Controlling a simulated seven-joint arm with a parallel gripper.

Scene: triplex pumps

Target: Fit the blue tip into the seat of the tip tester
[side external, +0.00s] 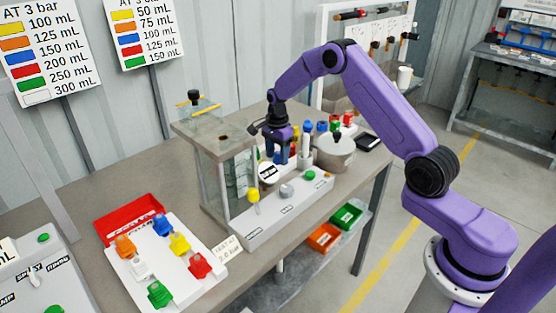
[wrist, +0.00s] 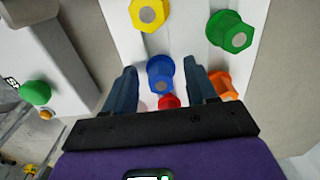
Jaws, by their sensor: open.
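My gripper (side external: 280,155) points down behind the white labelled front unit on the bench. In the wrist view my gripper (wrist: 160,70) is open, with its fingers on either side of a blue tip (wrist: 160,75). The blue tip stands on a pale surface, and its grey round top faces the camera. Gaps show beside it, and I cannot tell whether a finger touches it. In the side view the fingers and the equipment hide this tip. The tip tester appears to be the unit with clear walls (side external: 226,170) and a white base (side external: 262,225). I cannot make out its seat.
Yellow (wrist: 149,12), green (wrist: 229,31), orange (wrist: 222,85) and red (wrist: 169,102) tips stand close around the fingers. A round metal pot (side external: 334,152) is right of my gripper. A white tray (side external: 187,292) with several coloured tips lies at the front left.

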